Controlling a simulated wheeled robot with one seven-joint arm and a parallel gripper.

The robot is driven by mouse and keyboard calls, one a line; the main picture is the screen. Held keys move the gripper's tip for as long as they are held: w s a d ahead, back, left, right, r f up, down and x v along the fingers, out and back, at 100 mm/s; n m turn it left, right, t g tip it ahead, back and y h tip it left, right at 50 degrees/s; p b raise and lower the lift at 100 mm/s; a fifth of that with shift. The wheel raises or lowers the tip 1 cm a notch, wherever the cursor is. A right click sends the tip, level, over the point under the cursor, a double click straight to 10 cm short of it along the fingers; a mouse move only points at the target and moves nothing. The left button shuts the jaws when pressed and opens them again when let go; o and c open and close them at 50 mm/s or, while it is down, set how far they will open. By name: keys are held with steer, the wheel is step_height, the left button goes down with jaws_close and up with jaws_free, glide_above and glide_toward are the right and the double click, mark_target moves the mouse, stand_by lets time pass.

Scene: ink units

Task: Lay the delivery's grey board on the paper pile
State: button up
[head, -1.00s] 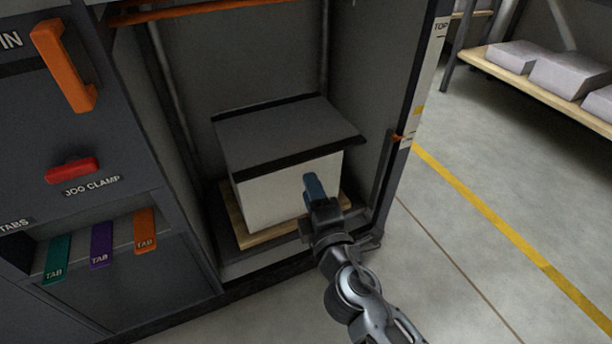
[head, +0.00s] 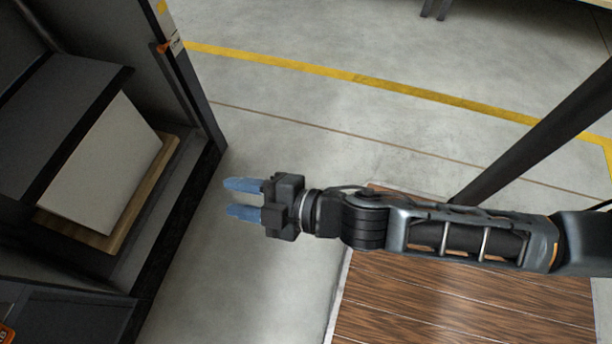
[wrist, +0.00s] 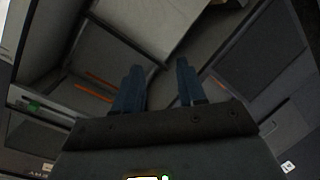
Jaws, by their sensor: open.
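The pile stands on a light wooden pallet (head: 148,192). My gripper (head: 230,197) is outside the cabinet, to the right of the pile and apart from it, above the bare floor. Its two blue fingers are spread with nothing between them. The wrist view also shows the open, empty fingers (wrist: 158,90). A pale panel (wrist: 145,25) lies beyond them; I cannot tell what it is.
The cabinet's dark side post (head: 195,85) stands between the pile and the open floor. A brown wood-grain surface (head: 460,305) is at the lower right, under my arm. A dark slanted post (head: 545,130) rises at the right. The grey floor (head: 330,120) is clear towards the yellow line.

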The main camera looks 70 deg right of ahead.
steer(key=s+r+m, duration=0.5)
steer(key=s, duration=0.3)
steer(key=s+d+r+m, duration=0.1)
steer(key=s+r+m, duration=0.3)
steer(key=s, duration=0.5)
steer(key=shift+d+r+m+g, duration=0.3)
steer(key=shift+r+m, duration=0.1)
steer(key=shift+r, duration=0.55)
